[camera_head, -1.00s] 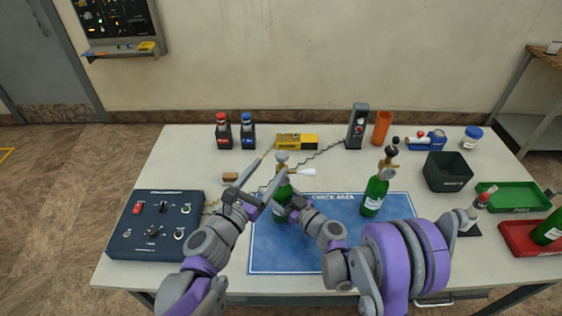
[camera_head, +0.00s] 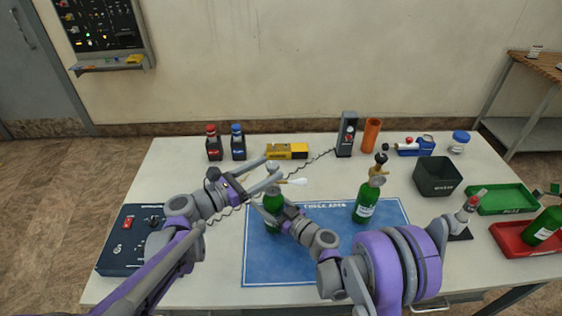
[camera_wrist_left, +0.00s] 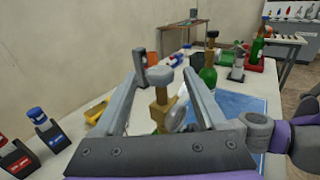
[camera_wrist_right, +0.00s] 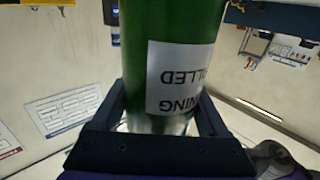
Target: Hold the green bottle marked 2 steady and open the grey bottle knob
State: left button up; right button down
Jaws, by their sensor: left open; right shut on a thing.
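A green bottle (camera_head: 272,204) stands upright on the blue check mat (camera_head: 290,270). My right gripper (camera_head: 279,214) is shut around its body. In the right wrist view the bottle (camera_wrist_right: 170,35) sits between the fingers, with part of a white label (camera_wrist_right: 182,78) upside down; no number 2 is readable. In the left wrist view, a grey knob (camera_wrist_left: 159,75) tops a brass valve (camera_wrist_left: 160,108). My left gripper (camera_wrist_left: 164,68) is open, with its fingers on either side of the knob and visible gaps. In the head view my left gripper (camera_head: 275,171) hides the knob.
A second green bottle (camera_head: 364,208) with a brass valve stands on the mat to the right. A dark blue switch box (camera_head: 118,250) is at left. A black bin (camera_head: 438,178), a green tray (camera_head: 505,202) and a red tray (camera_head: 513,240) are at right. The front of the mat is clear.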

aim_at(278, 164)
pick_arm(q)
jog(key=x, duration=0.5)
jog(key=shift+w+d, duration=0.1)
jog(key=shift+d, duration=0.05)
grip_shut()
